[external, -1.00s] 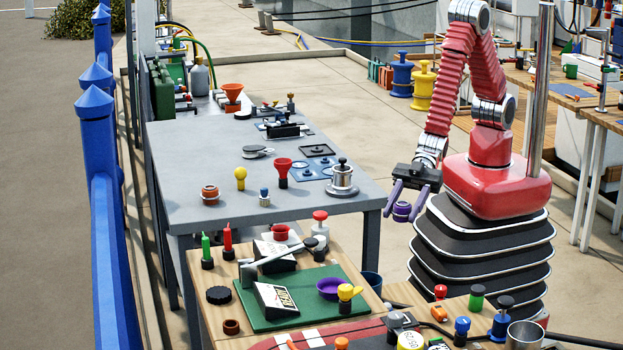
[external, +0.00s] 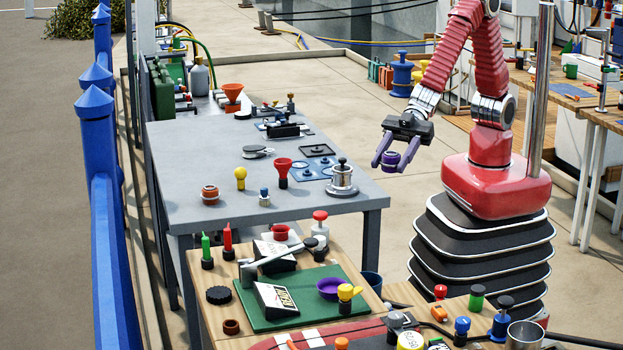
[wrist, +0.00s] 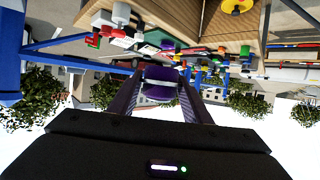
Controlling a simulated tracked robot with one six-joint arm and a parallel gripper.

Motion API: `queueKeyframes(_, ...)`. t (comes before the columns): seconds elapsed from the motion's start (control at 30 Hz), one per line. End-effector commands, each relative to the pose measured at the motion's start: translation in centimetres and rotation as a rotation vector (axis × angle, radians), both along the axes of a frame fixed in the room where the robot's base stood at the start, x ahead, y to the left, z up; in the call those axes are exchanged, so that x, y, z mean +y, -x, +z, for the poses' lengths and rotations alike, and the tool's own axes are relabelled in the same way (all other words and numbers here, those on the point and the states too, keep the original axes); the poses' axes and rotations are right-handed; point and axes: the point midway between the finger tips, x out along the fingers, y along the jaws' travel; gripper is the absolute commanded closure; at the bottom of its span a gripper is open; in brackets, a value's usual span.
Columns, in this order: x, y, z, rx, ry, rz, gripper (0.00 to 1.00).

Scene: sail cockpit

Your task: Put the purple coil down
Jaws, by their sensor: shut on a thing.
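My gripper (external: 388,160) is shut on the purple coil (external: 391,158), a small purple spool with a pale band around its middle. It is held in the air to the right of the grey table (external: 200,180), a little above the height of its top. In the wrist view the purple coil (wrist: 159,84) sits between the two purple fingers of my gripper (wrist: 160,95). Nothing is seen touching the coil from below.
A wooden table with a green mat (external: 310,318) and a purple bowl (external: 331,289) is in front. The grey table's middle left is clear.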

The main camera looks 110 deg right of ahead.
Motion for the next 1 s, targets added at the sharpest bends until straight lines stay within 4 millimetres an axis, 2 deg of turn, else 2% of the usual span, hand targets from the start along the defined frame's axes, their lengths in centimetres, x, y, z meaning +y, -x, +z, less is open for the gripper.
queueKeyframes(0.23, -3.1, -4.7, 0.7, -0.003, 0.0, -0.039, 0.86)
queueKeyframes(0.47, -8.4, -10.6, 1.3, -0.003, 0.0, -0.092, 0.86)
queueKeyframes(0.77, -17.1, -17.4, 1.6, -0.001, 0.001, -0.162, 0.86)
queueKeyframes(1.0, -25.3, -21.6, 1.4, 0.0, 0.002, -0.219, 0.86)
